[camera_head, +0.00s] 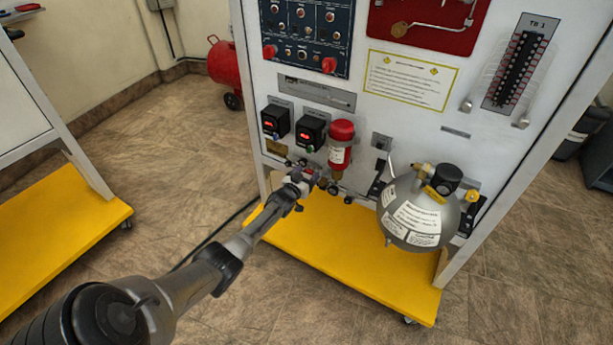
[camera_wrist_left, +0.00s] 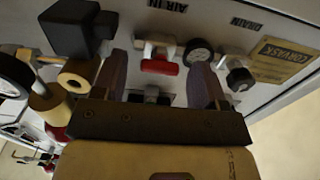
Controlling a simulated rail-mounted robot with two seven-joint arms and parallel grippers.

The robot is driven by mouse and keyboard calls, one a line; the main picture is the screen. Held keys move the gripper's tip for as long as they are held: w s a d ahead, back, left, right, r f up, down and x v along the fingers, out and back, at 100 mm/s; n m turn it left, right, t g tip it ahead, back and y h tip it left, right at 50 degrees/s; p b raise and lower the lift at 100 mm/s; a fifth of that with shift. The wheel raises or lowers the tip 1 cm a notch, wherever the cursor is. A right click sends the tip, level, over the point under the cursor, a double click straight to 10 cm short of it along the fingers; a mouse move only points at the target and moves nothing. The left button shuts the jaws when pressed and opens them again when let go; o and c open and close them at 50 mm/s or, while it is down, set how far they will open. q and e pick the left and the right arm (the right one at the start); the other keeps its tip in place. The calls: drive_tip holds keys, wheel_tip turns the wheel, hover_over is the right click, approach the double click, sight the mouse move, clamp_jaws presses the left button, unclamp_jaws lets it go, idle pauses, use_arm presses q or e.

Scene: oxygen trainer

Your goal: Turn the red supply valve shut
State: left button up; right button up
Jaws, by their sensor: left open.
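The red supply valve handle (camera_wrist_left: 160,66) shows in the left wrist view as a short red bar on a pale fitting, below the upside-down "AIR IN" label on the panel. My left gripper (camera_wrist_left: 160,78) is open, with one dark finger on each side of the red handle. A gap shows between the handle and each finger; I cannot tell how far the fingers reach past it in depth. In the head view my left gripper (camera_head: 306,180) is at the lower left of the white panel and largely hides the valve. My right gripper is not in view.
A black block (camera_wrist_left: 75,27) and a brass cylinder (camera_wrist_left: 77,75) are near the other. The red-topped cylinder (camera_head: 341,143) and grey tank (camera_head: 413,211) stand to the right.

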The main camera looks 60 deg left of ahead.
use_arm(q)
drive_tip(key=shift+c, duration=0.5)
drive_tip(key=c, duration=0.8)
drive_tip(key=shift+f+m+b, duration=0.1)
drive_tip(key=shift+m+b, duration=1.2)
drive_tip(key=shift+m, duration=7.6)
